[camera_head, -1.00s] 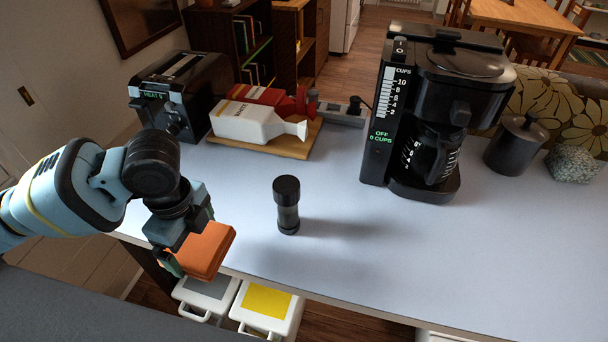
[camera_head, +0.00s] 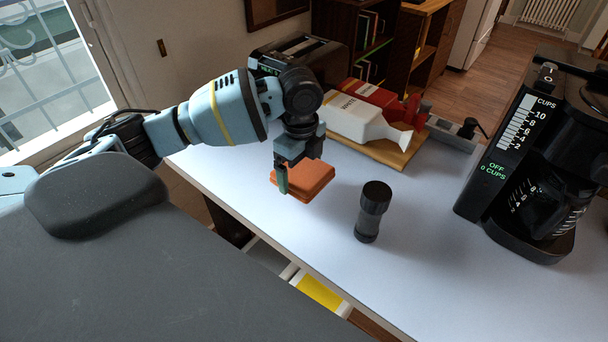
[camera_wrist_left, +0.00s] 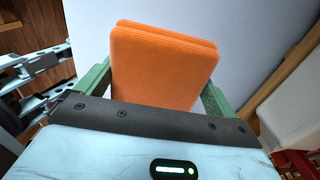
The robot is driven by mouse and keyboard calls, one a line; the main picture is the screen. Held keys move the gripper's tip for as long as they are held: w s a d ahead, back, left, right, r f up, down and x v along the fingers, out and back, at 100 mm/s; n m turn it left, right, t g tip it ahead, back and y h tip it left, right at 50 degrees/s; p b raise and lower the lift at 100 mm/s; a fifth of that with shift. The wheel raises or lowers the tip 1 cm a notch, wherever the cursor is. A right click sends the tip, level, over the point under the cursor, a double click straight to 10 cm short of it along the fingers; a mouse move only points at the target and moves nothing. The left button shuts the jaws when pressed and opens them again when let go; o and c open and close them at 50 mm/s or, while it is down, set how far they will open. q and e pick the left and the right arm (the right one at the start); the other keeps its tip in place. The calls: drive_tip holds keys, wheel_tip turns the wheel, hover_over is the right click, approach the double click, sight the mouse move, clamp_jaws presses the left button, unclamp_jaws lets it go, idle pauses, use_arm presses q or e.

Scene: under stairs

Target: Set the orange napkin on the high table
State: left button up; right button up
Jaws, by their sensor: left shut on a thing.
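The orange napkin (camera_head: 304,180) is a folded square held in my left gripper (camera_head: 284,178), which is shut on it. In the head view the napkin is over the left part of the white table (camera_head: 400,240), near its front edge; I cannot tell whether it touches the top. In the left wrist view the napkin (camera_wrist_left: 163,65) stands out between the two green fingers (camera_wrist_left: 155,90), with the pale tabletop (camera_wrist_left: 240,40) behind it. My right gripper is not in view.
A dark cylindrical grinder (camera_head: 372,210) stands just right of the napkin. Behind are a black toaster (camera_head: 325,62) and a wooden board (camera_head: 400,152) with white (camera_head: 360,118) and red (camera_head: 378,97) bottles. A coffee maker (camera_head: 540,160) stands at right. The tabletop's front middle is clear.

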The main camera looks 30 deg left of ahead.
sight(302, 176)
use_arm(q)
drive_tip(key=shift+w, duration=0.25)
drive_tip(key=shift+w+a, duration=0.1)
drive_tip(key=shift+w, duration=0.2)
drive_tip(key=shift+f, duration=1.75)
drive_tip(key=shift+f, duration=0.15)
drive_tip(key=o, duration=1)
drive_tip(key=shift+o, duration=0.2)
wheel_tip(302, 176, up, 12)
drive_tip(key=shift+r+p, duration=0.2)
drive_tip(key=shift+p, duration=0.1)
